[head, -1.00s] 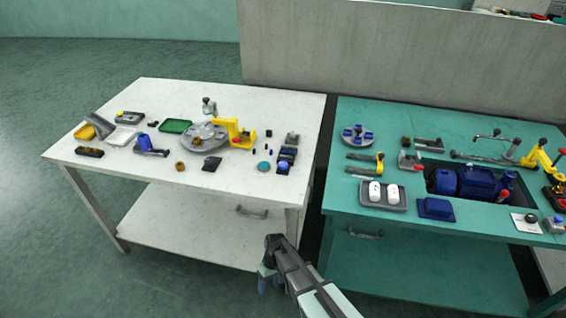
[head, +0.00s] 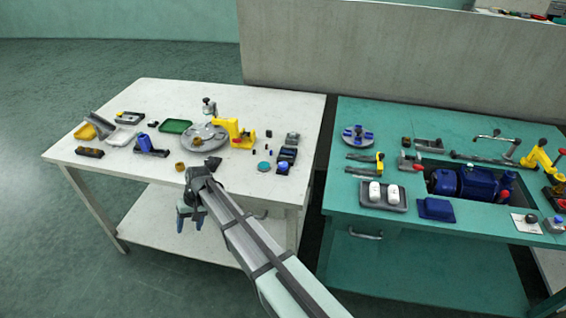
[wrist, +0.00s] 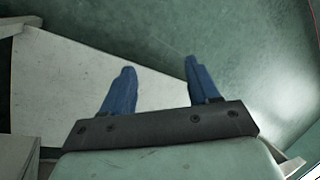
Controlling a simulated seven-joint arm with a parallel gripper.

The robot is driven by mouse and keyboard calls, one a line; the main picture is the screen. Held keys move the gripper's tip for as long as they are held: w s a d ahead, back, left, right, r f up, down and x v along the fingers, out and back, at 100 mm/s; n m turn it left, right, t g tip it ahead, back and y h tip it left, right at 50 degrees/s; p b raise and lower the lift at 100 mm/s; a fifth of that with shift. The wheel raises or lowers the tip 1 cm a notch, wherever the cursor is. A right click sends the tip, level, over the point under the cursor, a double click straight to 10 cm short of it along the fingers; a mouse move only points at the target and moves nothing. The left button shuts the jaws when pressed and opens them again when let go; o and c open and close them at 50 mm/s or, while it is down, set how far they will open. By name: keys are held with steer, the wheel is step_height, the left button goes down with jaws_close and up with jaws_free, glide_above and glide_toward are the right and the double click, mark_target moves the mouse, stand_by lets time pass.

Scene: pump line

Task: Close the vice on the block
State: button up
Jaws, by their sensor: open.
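My gripper (head: 189,219) hangs in front of the white table's front edge, below the tabletop level in the picture. In the wrist view my gripper (wrist: 160,67) shows two blue fingers spread apart with nothing between them. I cannot tell for sure which thing is the vice or the block at this size. A blue device on a dark base (head: 151,147) stands on the white table's left half. A grey device with a dark knob (head: 428,145) and a small brown piece (head: 406,141) are on the green table. My gripper touches none of these.
The white table (head: 90,165) also holds a round grey plate (head: 196,143) with a yellow bracket (head: 236,139), a green tray (head: 175,126) and small parts. The green bench (head: 345,205) at right holds a blue motor (head: 475,181). Floor at left is clear.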

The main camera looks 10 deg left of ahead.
step_height(320, 180, up, 13)
steer(key=w+m, duration=0.2)
steer(key=m, duration=0.2)
step_height(320, 180, up, 14)
steer(key=r+m+t+h, duration=0.1)
steer(key=m+t+h, duration=0.2)
steer(key=m, duration=0.6)
glide_above(283, 164)
step_height(283, 164, down, 14)
steer(key=shift+r, duration=0.1)
steer(key=c, duration=1)
